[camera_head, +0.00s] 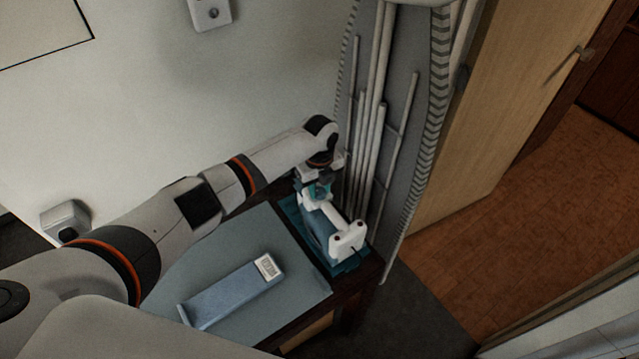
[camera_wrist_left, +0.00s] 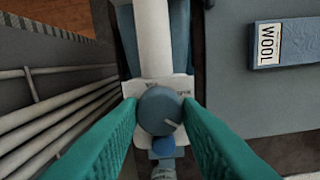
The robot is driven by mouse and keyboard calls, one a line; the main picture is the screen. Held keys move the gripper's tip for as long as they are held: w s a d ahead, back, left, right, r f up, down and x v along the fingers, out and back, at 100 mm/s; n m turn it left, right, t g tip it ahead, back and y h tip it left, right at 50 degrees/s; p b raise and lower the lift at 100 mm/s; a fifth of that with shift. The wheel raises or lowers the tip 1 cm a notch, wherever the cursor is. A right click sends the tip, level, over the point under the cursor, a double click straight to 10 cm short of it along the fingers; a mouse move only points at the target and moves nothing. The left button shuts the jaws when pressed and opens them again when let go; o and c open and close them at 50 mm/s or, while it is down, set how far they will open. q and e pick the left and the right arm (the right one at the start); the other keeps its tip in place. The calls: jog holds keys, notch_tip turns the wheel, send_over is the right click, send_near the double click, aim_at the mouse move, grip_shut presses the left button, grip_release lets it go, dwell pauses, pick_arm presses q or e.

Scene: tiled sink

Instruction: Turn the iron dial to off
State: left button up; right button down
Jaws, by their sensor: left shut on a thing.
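The iron (camera_head: 333,232) is white and blue and rests on a teal stand (camera_head: 350,263) at the right end of the table. Its round blue dial (camera_wrist_left: 160,110) shows in the left wrist view, with a pale mark at its lower right. Small lettering beside the dial is too blurred to read. My left gripper (camera_head: 320,185) is over the far end of the iron. In the left wrist view its teal fingers (camera_wrist_left: 163,118) are on both sides of the dial, shut on it. My right gripper is not in view.
A blue box labelled WOOL (camera_wrist_left: 285,44) lies on the grey table top (camera_head: 305,288), left of the iron in the head view. A grey panel with pale vertical rods (camera_head: 368,120) stands close behind the iron. A wooden door (camera_head: 500,120) is at the right.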

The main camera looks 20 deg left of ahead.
aim_at(319, 191)
pick_arm(q)
jog(key=n+p, duration=0.2)
jog(key=n, duration=0.3)
jog(key=shift+r+n, duration=0.15)
jog(key=shift+n, duration=0.25)
jog(key=n+p, duration=0.2)
jog(key=n, duration=0.3)
jog(key=shift+w, duration=0.1)
jog(key=shift+n, duration=0.4)
jog(key=o, duration=1)
notch_tip(319, 191, up, 12)
jog(key=shift+f+b, duration=0.1)
jog(key=shift+b, duration=0.95)
